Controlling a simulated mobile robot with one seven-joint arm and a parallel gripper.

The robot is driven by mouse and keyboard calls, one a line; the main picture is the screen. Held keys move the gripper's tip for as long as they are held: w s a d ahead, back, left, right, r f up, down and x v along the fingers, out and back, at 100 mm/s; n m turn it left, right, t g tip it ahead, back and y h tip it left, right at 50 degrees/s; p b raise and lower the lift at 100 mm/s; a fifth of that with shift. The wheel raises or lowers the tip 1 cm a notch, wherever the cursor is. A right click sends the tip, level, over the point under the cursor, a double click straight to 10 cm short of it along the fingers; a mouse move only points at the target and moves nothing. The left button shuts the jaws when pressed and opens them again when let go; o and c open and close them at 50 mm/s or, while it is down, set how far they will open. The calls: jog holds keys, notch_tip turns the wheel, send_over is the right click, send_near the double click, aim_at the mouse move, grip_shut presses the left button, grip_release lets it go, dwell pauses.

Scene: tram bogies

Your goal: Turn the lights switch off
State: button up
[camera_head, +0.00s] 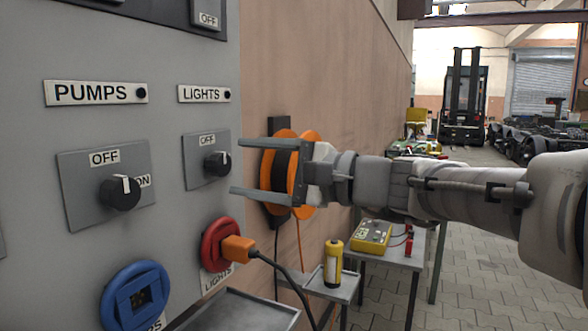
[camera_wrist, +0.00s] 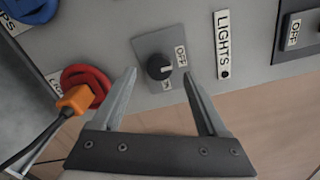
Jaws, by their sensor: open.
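The lights switch is a black round knob (camera_head: 217,163) on a grey plate (camera_head: 194,172) under the "LIGHTS" label (camera_head: 203,94). "OFF" is printed above it. In the wrist view the knob (camera_wrist: 158,67) appears between my fingertips, with a pale mark on its right side, towards the labels. I cannot tell exactly where the mark points. My gripper (camera_head: 237,167) is open and empty, facing the panel just right of the knob in the head view. Its fingers also show in the wrist view (camera_wrist: 158,73). Contact with the knob is not visible.
The pumps knob (camera_head: 120,193) sits to the left. Below are a red socket (camera_head: 213,245) with an orange plug (camera_head: 237,249) and black cable, and a blue socket (camera_head: 136,298). An orange cable reel (camera_head: 308,180) hangs behind my gripper. A yellow meter (camera_head: 372,236) lies on a side table.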

jog(key=p+v, duration=0.2)
jog(key=v, duration=1)
jog(key=shift+s+d, duration=0.15)
jog(key=s+a+f+n+g+h, duration=0.1)
jog(key=s+f+n+g+h, duration=0.2)
jog(key=f, duration=0.4)
jog(key=s+a+f+h, duration=0.1)
jog(key=s+f+h, duration=0.35)
jog(key=f, duration=0.25)
jog(key=s+d+f+n+h, duration=0.55)
jog(key=d+f+h, duration=0.25)
jog(key=d+f, duration=0.2)
notch_tip(320, 180, up, 23)
jog(key=n+p, duration=0.1)
jog(key=p, duration=2.1)
jog(key=shift+w+d+t+h+p, duration=0.15)
jog(key=shift+d+t+h+p, duration=0.15)
jog(key=shift+t+h+p, duration=0.1)
